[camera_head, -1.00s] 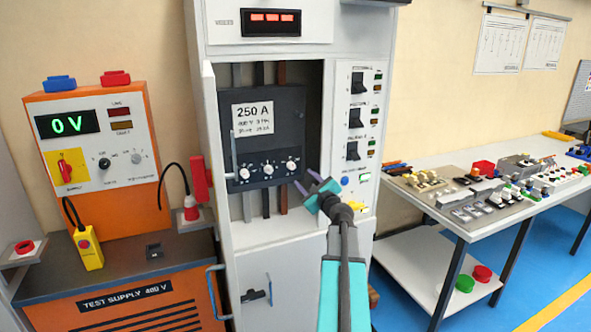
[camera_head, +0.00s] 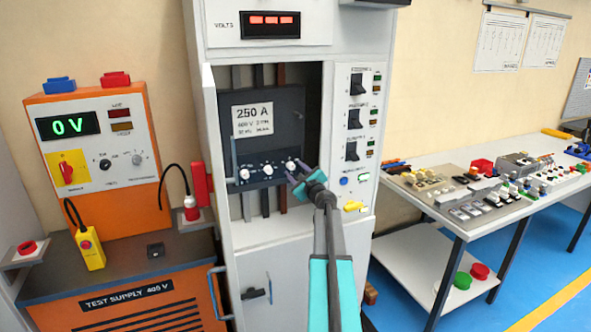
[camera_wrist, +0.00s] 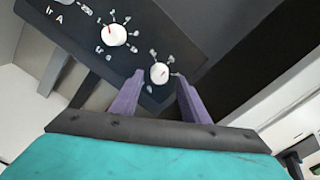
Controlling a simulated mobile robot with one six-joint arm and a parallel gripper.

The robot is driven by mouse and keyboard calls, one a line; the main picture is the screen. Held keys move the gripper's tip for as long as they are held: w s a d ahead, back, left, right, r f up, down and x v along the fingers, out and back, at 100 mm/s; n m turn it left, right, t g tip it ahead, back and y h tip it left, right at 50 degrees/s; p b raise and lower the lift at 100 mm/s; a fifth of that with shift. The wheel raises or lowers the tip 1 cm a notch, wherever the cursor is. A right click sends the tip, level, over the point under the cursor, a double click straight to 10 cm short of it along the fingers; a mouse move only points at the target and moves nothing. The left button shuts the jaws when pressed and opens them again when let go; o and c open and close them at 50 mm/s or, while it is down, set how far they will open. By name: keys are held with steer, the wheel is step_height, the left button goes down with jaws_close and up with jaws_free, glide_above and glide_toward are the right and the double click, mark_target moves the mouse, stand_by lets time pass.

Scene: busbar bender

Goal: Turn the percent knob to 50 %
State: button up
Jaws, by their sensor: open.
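The breaker (camera_head: 262,135) marked 250 A sits in the open cabinet, with a row of three white knobs low on its face. The rightmost knob (camera_head: 291,165) is at my gripper (camera_head: 297,171). In the wrist view this knob (camera_wrist: 160,73) has a short red pointer mark and small unreadable labels around it. My gripper's two purple fingers (camera_wrist: 160,90) are open, one on either side of it in the picture; I cannot tell whether they touch it. The middle knob (camera_wrist: 114,35), labelled tr s, is left of the fingers. No percent label is readable.
The cabinet's right panel (camera_head: 354,135) carries several black switches. The open cabinet door (camera_head: 209,140) stands at the left. An orange test supply (camera_head: 98,160) reading 0 V is further left. A table (camera_head: 470,200) with parts stands at the right.

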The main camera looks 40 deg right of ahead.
steer(key=shift+w+d, duration=0.2)
steer(key=shift+w, duration=0.3)
